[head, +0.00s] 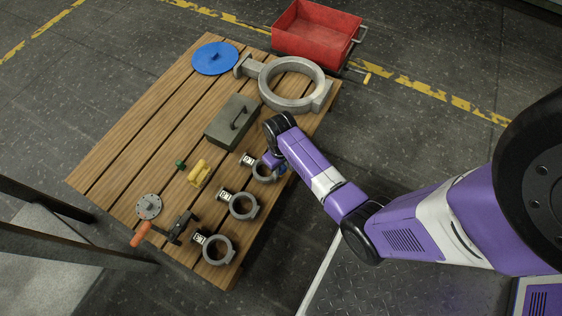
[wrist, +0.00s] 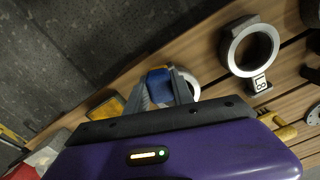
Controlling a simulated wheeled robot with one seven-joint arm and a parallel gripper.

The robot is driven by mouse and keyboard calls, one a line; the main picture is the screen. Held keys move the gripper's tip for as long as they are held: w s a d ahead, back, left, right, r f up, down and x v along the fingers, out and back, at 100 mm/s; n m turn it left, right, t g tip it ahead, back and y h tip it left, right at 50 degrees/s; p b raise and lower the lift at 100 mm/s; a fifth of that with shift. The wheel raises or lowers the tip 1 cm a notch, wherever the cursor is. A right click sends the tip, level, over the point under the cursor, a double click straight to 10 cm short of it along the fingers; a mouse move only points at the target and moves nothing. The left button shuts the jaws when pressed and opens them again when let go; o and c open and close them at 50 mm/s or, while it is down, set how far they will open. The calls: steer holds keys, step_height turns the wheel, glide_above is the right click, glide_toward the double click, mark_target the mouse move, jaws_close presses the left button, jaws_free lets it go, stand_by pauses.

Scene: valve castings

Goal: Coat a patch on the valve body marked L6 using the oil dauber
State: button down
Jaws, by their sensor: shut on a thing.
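My gripper (wrist: 165,92) is shut on a small blue-topped thing (wrist: 158,82), which looks like the oil dauber; its blue also shows in the head view (head: 283,169). I cannot tell whether the two touch. The tag (head: 249,160) of this body is too small to read. A second valve body (wrist: 248,50) has a tag that seems to read L8. A third valve body (head: 218,250) stands at the table's near corner.
The slatted table (head: 130,125) also bears a grey box (head: 231,121), a large ring casting (head: 295,85), a blue disc (head: 214,58), a yellow part (head: 198,173), a flange (head: 148,206) and an orange-handled tool (head: 141,234). A red crate (head: 314,30) stands behind. The table's left part is clear.

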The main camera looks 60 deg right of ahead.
steer(key=shift+r+p, duration=2.45)
steer(key=shift+r, duration=0.2)
